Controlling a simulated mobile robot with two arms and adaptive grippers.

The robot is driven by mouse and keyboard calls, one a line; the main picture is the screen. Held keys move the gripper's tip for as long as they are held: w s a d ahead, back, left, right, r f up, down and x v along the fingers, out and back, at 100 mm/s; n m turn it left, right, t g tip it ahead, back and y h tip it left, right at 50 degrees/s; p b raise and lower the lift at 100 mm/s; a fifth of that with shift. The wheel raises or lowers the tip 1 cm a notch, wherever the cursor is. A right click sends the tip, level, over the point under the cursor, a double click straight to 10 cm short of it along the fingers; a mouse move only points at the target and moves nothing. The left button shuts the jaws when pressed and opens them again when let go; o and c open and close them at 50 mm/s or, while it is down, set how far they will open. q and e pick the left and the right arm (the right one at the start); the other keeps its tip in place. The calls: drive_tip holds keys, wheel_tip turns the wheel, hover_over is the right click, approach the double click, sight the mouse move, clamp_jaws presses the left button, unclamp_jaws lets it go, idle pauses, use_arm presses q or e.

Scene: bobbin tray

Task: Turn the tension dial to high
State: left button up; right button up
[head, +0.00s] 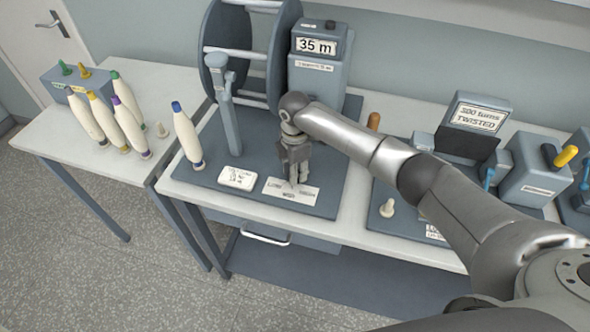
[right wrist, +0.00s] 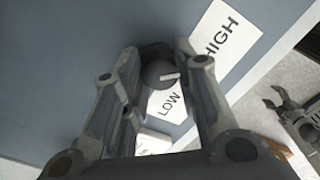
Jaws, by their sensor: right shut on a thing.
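The tension dial (right wrist: 159,73) is a dark round knob with a white pointer line, seen in the right wrist view. The pointer faces the gap between the words LOW and HIGH on the white label (right wrist: 232,27). My right gripper (head: 294,180) reaches down over this label in the head view and hides the dial there. Its fingers stand on both sides of the dial in the right wrist view (right wrist: 160,68), shut on it. My left gripper (right wrist: 277,100) shows at the right of the wrist view, above the floor, with its fingers apart.
On the same grey base (head: 340,190) stand a large reel (head: 213,65), a counter reading 35 m (head: 318,47), a post (head: 229,110) and a bobbin (head: 187,135). Several bobbins stand on the left table (head: 80,150). A twisting machine (head: 540,170) is at the right.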

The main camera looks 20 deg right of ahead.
drive_tip(key=shift+n, duration=0.9)
drive_tip(key=o, duration=1.1)
drive_tip(key=shift+c, duration=0.2)
drive_tip(key=shift+r, duration=0.1)
wheel_tip(320, 180, up, 12)
